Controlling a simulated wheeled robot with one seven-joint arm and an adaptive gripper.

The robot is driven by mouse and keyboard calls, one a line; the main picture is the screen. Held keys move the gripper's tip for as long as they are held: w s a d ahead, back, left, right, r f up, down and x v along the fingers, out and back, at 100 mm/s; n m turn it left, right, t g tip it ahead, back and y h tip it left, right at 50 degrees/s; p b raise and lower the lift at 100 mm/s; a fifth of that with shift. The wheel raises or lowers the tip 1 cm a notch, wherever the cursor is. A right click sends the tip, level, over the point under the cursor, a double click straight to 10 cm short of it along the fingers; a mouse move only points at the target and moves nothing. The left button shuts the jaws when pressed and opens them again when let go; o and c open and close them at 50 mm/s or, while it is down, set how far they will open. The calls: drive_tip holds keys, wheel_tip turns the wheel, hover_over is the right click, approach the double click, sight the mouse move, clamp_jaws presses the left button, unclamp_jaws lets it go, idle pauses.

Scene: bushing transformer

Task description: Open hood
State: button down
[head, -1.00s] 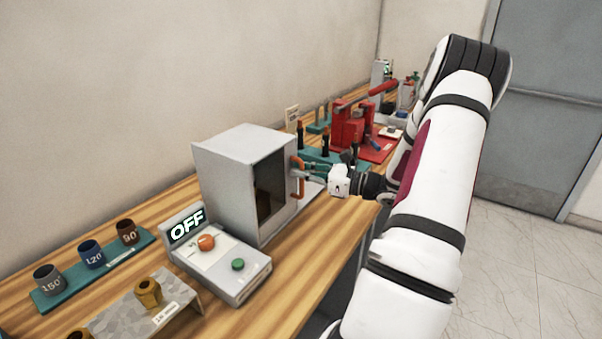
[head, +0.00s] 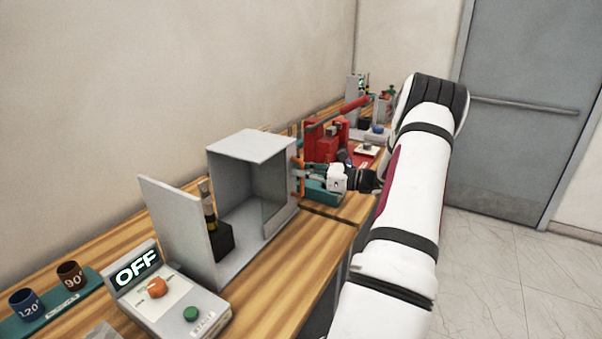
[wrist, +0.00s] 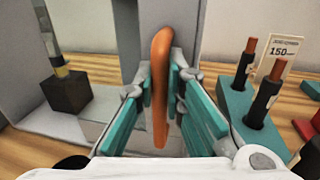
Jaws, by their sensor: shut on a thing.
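The grey box-shaped hood (head: 248,146) stands on the wooden bench with its left side open. A separate grey upright panel (head: 178,232) stands left of it, with a gap between. In that gap a dark block (head: 219,243) carries an upright black and yellow part (head: 208,203); the block also shows in the wrist view (wrist: 67,92). My gripper (head: 306,172) is at the right side of the hood. In the wrist view its teal fingers are shut on the hood's orange handle (wrist: 160,85), which stands upright between them. The fingers hide part of the handle in the head view.
A control box (head: 170,300) reading OFF stands at the front left. Beside it is a teal rack (head: 50,310) of numbered cups. A red device (head: 325,140) stands behind the hood's right side. A teal stand (wrist: 250,130) with dark rods is close right of my gripper.

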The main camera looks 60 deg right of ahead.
drive_tip(key=c, duration=1.9)
unclamp_jaws()
drive_tip(key=shift+d, duration=0.1)
drive_tip(key=v, duration=1.2)
